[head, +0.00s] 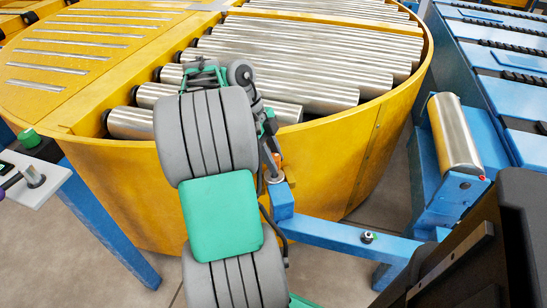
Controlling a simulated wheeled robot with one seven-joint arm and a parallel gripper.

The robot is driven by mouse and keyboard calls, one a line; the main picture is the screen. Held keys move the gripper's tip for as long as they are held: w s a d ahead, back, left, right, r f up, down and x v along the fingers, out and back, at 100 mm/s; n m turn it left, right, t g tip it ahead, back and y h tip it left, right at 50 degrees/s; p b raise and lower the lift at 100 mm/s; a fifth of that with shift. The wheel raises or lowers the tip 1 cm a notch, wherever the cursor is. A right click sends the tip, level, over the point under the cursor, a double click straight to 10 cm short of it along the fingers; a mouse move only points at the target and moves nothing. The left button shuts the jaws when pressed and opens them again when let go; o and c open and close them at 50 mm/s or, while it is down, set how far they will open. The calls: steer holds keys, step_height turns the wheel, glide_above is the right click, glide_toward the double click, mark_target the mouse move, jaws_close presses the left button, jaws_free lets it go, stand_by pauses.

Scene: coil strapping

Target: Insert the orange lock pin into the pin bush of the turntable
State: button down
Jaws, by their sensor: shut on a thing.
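The turntable (345,165) is a large round yellow drum with steel rollers across its top. My gripper (269,148) is at the turntable's near side, partly hidden by my own arm. It is shut on a small orange piece (277,159), which appears to be the lock pin; only a bit of it shows. Just below is a grey upright piece (276,178) at the top of a blue bracket, which may be the pin bush. I cannot tell whether the pin is in it, touching it or just above it.
A blue beam (335,234) with a small bolt-like fitting (367,237) runs right from the bracket. A blue conveyor (500,60) and a steel roller (455,130) stand at the right. A control panel (38,190) with a green button is at the left.

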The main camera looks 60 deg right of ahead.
steer(key=shift+f+b, duration=0.95)
steer(key=shift+f, duration=0.15)
steer(key=c, duration=1)
jaws_free()
